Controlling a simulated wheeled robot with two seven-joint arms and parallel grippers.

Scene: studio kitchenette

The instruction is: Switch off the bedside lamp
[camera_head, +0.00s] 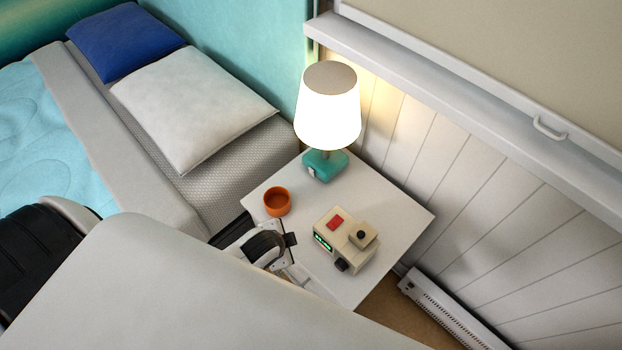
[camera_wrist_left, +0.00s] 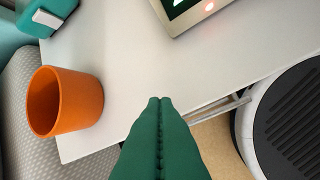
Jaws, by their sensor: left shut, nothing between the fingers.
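The bedside lamp (camera_head: 328,112) stands on the white nightstand (camera_head: 392,205), and its shade glows brightly. Its teal base (camera_head: 325,166) has a pale switch (camera_head: 311,171) on the side facing me. The base also shows at the upper left of the left wrist view (camera_wrist_left: 62,8), with the pale switch (camera_wrist_left: 46,18). My left gripper's green fingers (camera_wrist_left: 160,102) are shut and empty near the nightstand's edge, apart from the lamp. In the head view only part of the left wrist shows; my arm hides much of it. My right gripper is in neither view.
An orange cup (camera_head: 277,202) stands on the nightstand in front of the lamp base. A beige clock radio (camera_head: 345,238) stands to the right of the cup. The bed with a white pillow (camera_head: 192,105) is at left; a panelled wall (camera_head: 440,160) is at right.

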